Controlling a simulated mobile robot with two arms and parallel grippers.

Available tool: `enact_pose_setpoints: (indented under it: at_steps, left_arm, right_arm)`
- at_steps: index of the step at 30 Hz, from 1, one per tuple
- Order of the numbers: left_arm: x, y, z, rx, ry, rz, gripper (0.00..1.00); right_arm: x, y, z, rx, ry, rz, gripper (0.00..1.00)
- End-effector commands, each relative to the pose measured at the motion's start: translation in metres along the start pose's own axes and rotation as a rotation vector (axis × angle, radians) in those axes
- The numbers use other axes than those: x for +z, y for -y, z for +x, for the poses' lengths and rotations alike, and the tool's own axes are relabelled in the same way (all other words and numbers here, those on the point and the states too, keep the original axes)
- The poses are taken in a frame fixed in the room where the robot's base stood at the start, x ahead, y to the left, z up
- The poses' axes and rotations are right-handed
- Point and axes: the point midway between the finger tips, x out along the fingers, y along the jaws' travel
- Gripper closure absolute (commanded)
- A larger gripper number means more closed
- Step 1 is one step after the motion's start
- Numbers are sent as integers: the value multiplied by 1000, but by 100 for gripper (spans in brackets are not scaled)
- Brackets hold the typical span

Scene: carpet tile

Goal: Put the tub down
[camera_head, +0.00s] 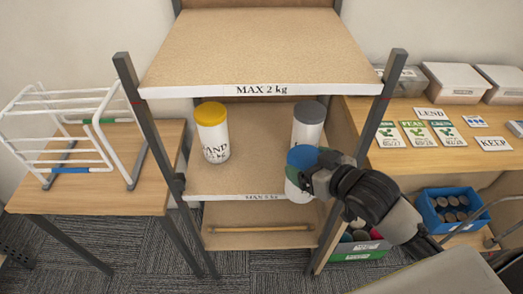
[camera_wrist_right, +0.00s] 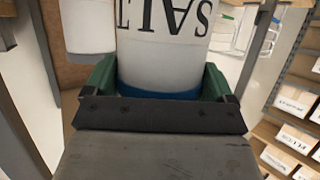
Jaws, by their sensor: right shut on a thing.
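My right gripper (camera_head: 309,178) is shut on a white tub with a blue lid (camera_head: 300,158). In the right wrist view the tub (camera_wrist_right: 165,55) reads SALT, and green fingers sit on both sides near its blue lid. In the head view the tub looks upright and overlaps the right part of the middle shelf's front edge. I cannot tell whether its base touches anything. On the middle shelf (camera_head: 258,172) stand a yellow-lidded tub (camera_head: 213,140) at left and a grey-lidded tub (camera_head: 308,123) behind the held one. My left gripper is not in view.
The top shelf (camera_head: 255,50), marked MAX 2 kg, is empty. A rod (camera_head: 260,229) lies on the bottom shelf. Uprights flank the shelves. A white rack (camera_head: 75,140) stands on the left table. Cards (camera_head: 430,133) and boxes (camera_head: 455,82) fill the right table. Middle-shelf space between the tubs is clear.

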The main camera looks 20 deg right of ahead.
Motion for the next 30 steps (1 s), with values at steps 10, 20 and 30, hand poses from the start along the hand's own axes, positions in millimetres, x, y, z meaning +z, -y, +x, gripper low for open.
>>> enact_pose_setpoints:
  at_steps: [10,20,30]
  left_arm:
    - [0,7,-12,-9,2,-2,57]
    - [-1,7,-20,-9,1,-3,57]
    - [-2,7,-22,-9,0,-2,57]
  right_arm:
    - [-32,0,59,1,-14,0,88]
    - [-60,0,128,1,-12,0,88]
    - [-69,1,159,0,-9,-1,88]
